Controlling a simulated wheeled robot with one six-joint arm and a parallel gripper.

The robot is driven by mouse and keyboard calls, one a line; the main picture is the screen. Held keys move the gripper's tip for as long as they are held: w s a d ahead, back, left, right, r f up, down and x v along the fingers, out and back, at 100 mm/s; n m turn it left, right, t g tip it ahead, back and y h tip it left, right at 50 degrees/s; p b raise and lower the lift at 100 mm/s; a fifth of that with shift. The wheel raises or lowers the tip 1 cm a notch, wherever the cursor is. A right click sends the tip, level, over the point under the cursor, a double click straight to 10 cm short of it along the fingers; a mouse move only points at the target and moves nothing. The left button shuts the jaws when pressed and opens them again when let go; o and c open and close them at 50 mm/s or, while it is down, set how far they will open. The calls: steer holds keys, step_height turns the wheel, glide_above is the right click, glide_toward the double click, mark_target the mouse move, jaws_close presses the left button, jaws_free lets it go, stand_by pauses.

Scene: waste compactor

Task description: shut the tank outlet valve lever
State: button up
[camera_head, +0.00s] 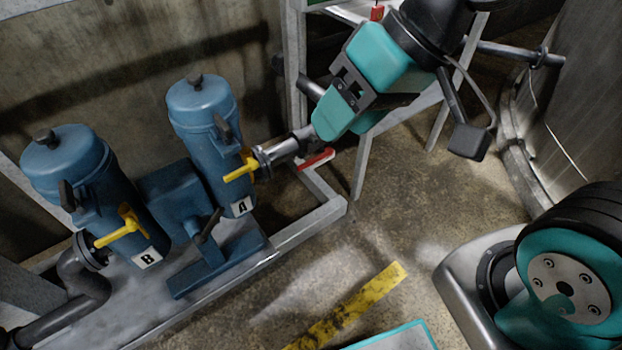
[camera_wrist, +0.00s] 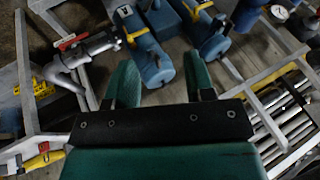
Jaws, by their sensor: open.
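A red lever (camera_head: 317,160) sits beside a grey pipe (camera_head: 285,148) that runs from filter A up towards my gripper. It also shows in the wrist view (camera_wrist: 72,42), up and left of my fingers, and looks roughly in line with the pipe. I take it for the tank outlet valve lever, but no label on it is readable. My gripper (camera_head: 328,122) is above the pipe in the head view and hides part of it.
Blue filters A (camera_head: 205,120) and B (camera_head: 75,165) carry yellow levers (camera_head: 240,172) (camera_head: 120,232) and stand on a grey frame (camera_head: 300,230). A large grey tank (camera_head: 585,110) stands at right. Floor with a yellow stripe (camera_head: 350,305) lies in front.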

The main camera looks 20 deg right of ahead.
steer(key=w+f+m+t+y+b, duration=0.1)
steer(key=w+f+m+t+b, duration=0.15)
steer(key=f+b, duration=0.6)
steer(key=w+f+m+t+y+b, duration=0.15)
steer(key=w+f+b, duration=0.25)
steer(key=f+b, duration=0.45)
steer(key=m+t+h+b, duration=0.3)
steer(key=m+t+b, duration=1)
steer(key=b, duration=1.8)
glide_toward(310, 164)
steer(key=shift+m+g, duration=0.8)
steer(key=shift+g, duration=0.1)
steer(key=p+x, duration=0.2)
steer(key=x, duration=0.1)
steer(key=r+p+x, duration=0.1)
steer(key=p+x, duration=0.2)
steer(key=x, duration=0.1)
steer(key=p+x, duration=0.3)
steer(key=shift+w+r, duration=0.15)
steer(key=shift+w, duration=0.1)
